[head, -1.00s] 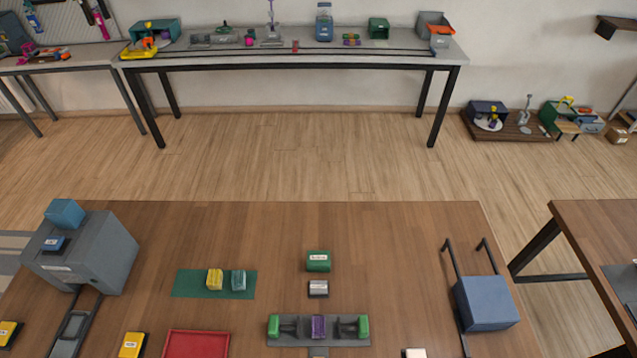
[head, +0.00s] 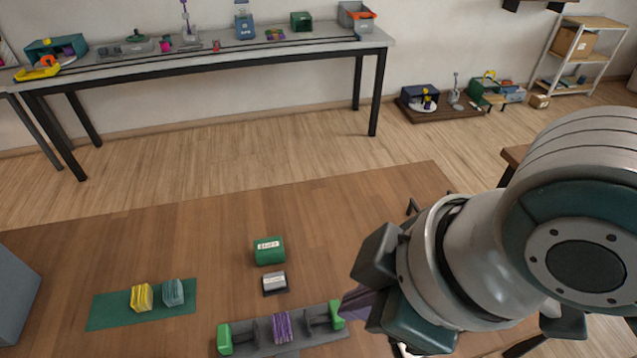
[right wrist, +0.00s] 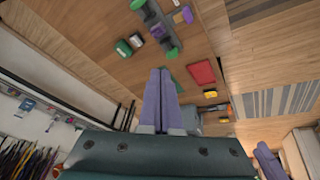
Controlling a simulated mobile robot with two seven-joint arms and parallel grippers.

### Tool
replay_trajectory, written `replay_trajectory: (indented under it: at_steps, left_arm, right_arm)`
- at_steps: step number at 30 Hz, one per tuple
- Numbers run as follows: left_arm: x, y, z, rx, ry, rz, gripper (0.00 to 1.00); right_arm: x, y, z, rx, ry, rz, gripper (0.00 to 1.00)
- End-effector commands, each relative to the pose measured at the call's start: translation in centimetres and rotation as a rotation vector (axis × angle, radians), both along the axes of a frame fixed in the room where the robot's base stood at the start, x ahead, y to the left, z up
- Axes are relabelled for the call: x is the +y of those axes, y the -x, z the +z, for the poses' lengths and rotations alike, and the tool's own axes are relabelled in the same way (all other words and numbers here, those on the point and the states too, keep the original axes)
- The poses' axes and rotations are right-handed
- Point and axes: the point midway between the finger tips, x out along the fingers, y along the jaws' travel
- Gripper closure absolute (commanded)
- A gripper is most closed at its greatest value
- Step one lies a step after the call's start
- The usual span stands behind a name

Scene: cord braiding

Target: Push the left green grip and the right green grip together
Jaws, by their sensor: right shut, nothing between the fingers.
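The left green grip (head: 224,340) and the right green grip (head: 337,314) stand at opposite ends of a grey fixture (head: 255,335) on the brown table. A purple bundle (head: 282,327) stands between them, apart from both. The right green grip also shows in the right wrist view (right wrist: 172,53). My right gripper (head: 352,302) is just right of the right green grip in the head view. Its purple fingers are shut together and empty, as the right wrist view shows (right wrist: 158,76). I cannot tell if they touch the grip. My left gripper is not seen in the head view.
A green labelled box (head: 269,251) and a small grey box (head: 275,284) stand behind the fixture. A green mat (head: 110,312) with a yellow and a teal block lies to the left. A red tray (right wrist: 202,73) shows in the right wrist view. The table's back middle is clear.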

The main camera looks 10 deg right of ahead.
Motion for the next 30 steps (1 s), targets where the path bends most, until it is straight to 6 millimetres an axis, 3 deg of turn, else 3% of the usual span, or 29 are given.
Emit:
replay_trajectory:
  at_steps: [1,6,12,15,20,26,30]
  left_arm:
    - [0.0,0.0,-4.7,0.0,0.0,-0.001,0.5]
    - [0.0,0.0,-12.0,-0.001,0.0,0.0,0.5]
    - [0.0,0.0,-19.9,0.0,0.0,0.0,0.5]
    - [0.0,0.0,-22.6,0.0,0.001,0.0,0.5]
    - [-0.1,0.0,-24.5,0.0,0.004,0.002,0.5]
    - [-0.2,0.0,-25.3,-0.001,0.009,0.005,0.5]
    - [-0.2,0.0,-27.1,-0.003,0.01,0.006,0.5]
  right_arm:
    - [0.3,-1.2,-4.9,-0.017,0.029,0.069,1.0]
    - [0.2,-4.3,-13.3,-0.055,0.139,0.283,1.0]
    - [-2.5,-8.5,-21.7,-0.083,0.296,0.463,1.0]
    - [-4.2,-10.3,-24.2,-0.089,0.363,0.515,1.0]
    - [-6.1,-12.0,-25.9,-0.091,0.426,0.554,1.0]
    - [-6.4,-12.3,-26.6,-0.091,0.438,0.564,1.0]
    - [-6.4,-12.3,-28.4,-0.091,0.437,0.563,1.0]
